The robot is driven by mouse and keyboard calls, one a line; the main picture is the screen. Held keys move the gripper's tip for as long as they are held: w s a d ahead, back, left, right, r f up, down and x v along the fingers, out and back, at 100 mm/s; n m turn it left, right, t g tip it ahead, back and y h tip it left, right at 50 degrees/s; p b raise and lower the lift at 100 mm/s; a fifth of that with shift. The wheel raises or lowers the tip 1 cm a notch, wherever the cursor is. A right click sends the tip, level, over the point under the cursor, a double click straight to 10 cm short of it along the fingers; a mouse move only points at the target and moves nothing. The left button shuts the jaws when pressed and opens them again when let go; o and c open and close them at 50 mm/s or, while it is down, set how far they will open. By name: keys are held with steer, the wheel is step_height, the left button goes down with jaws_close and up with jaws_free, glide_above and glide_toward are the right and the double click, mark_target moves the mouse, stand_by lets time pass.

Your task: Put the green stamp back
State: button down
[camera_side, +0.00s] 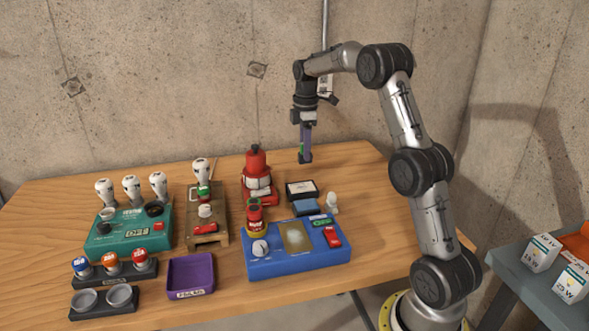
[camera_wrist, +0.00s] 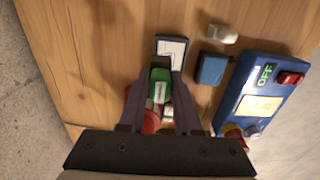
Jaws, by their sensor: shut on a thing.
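My gripper (camera_side: 305,158) is raised above the back of the table, pointing down, shut on the green stamp (camera_wrist: 160,87). In the wrist view the stamp sits between the two fingers, with a white label on its green body; in the side view only a small green part (camera_side: 301,149) shows between the fingers. Its lower end is hard to make out. A dark-framed pad with a white face (camera_side: 302,190) lies on the table in front of the gripper; it also shows just beyond the fingertips in the wrist view (camera_wrist: 172,49).
A red press-like device (camera_side: 257,178) stands left of the pad. A blue block (camera_side: 306,207), a white knob-like piece (camera_side: 332,202) and a blue panel (camera_side: 275,262) are in front. Left are a wooden board (camera_side: 207,229), green box (camera_side: 130,236) and purple tray (camera_side: 191,274). The back right is clear.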

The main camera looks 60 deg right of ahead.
steer(key=w+d+f, duration=0.1)
steer(key=w+f, duration=0.1)
steer(key=w+d+f, duration=0.1)
steer(key=w+f, duration=0.1)
steer(key=w+d+f, duration=0.1)
steer(key=d+f, duration=0.1)
steer(key=f, duration=0.1)
steer(key=shift+w, duration=0.4)
steer(key=shift+a+f, duration=0.1)
steer(key=shift+f, duration=1.3)
steer(key=shift+f, duration=0.15)
steer(key=c, duration=0.6)
jaws_free()
